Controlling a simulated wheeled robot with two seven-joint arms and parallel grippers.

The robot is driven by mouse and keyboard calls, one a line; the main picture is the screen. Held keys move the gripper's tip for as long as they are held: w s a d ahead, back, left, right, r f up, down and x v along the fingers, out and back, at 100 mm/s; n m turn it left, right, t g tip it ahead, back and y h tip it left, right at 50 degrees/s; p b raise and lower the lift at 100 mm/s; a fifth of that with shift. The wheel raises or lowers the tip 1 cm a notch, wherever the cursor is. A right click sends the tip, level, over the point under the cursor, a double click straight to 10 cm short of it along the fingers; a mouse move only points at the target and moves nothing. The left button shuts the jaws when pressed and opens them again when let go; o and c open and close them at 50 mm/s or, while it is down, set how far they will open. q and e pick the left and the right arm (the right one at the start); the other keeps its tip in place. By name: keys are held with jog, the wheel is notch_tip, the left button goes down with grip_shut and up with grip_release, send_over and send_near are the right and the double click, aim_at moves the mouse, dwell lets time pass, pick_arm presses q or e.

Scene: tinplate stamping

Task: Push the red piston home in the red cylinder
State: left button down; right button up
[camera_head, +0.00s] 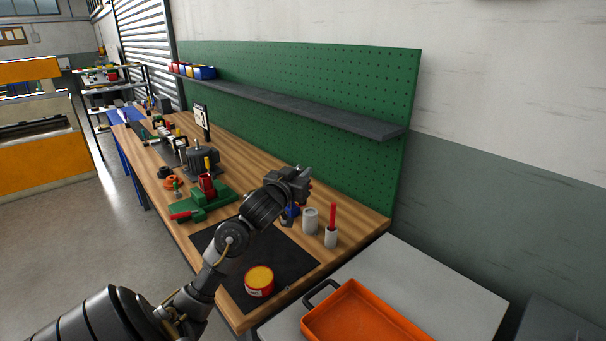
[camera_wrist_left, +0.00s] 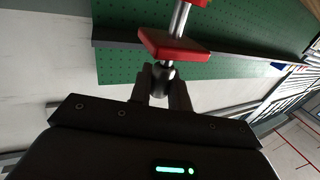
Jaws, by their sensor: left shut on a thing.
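My left gripper (camera_head: 301,178) is raised above the far right part of the workbench. In the left wrist view its fingers (camera_wrist_left: 164,88) are shut on the silver end of a part with a red block (camera_wrist_left: 172,46) and a metal rod, which looks like the red piston. In the head view the gripper mostly hides it. A red upright part (camera_head: 207,184) stands on a green fixture (camera_head: 214,204) to the left of the gripper; I cannot tell whether it is the red cylinder. The held part is apart from it. My right gripper is out of view.
A red and yellow tin (camera_head: 259,283) stands on the black mat (camera_head: 232,267). A grey motor (camera_head: 202,160) stands behind the fixture. A shelf (camera_head: 300,107) runs along the green pegboard. An orange tray (camera_head: 362,312) lies at front right.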

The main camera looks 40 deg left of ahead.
pick_arm(q)
jog(key=s+d+f+m+h, duration=0.3)
jog(key=s+d+f+h, duration=0.1)
jog(key=d, duration=0.5)
jog(key=s+d+f+m+g+h, duration=0.1)
jog(key=s+d+f+m+h, duration=0.2)
jog(key=d, duration=0.7)
jog(key=s+d+f+m+h, duration=0.3)
jog(key=s+d+f+h, duration=0.2)
jog(key=d, duration=0.5)
jog(key=shift+f+h, duration=0.75)
jog(key=shift+h, duration=0.45)
